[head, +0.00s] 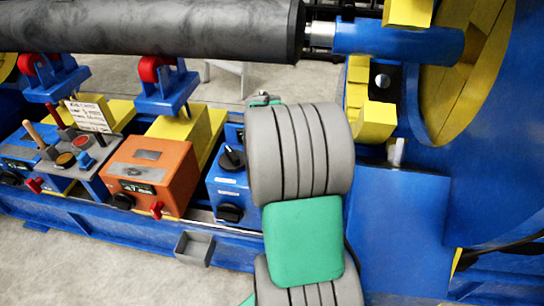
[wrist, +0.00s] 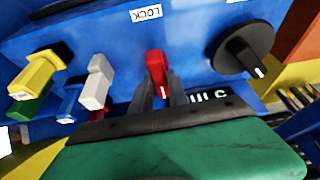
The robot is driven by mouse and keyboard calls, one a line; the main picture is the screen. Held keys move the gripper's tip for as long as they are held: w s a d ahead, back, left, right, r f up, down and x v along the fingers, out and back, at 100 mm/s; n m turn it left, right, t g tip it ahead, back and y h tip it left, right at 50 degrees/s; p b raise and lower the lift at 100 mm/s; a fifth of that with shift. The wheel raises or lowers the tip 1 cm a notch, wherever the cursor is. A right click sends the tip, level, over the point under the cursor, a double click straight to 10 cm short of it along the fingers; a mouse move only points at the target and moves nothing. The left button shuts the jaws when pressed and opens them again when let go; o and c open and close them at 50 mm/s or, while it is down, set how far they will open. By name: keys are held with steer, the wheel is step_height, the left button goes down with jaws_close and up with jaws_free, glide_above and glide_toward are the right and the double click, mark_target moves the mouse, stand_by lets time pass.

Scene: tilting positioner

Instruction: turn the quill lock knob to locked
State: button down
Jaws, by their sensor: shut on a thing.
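In the wrist view a red knob (wrist: 154,62) stands out from a blue panel (wrist: 200,30), just below a white label reading LOCK (wrist: 146,13). A small white mark shows at the knob's lower end. My gripper (wrist: 160,84) has its dark fingers on either side of the knob, shut on it. The tips partly cover the knob's base. In the head view my own arm stands in front, and the gripper and this knob are hidden.
A round black knob (wrist: 243,48) with a white mark sits right of the gripper. Yellow (wrist: 38,74), white (wrist: 96,85) and blue (wrist: 70,104) levers stick out on the left. In the head view an orange box (head: 150,172) and a grey roller (head: 170,27) stand left of my arm.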

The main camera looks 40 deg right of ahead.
steer(key=shift+m, duration=0.3)
steer(key=c, duration=1.3)
jaws_free()
steer(key=shift+r, duration=0.1)
steer(key=v, duration=0.7)
steer(key=shift+a+r+p, duration=0.15)
steer(key=shift+r+p, duration=0.2)
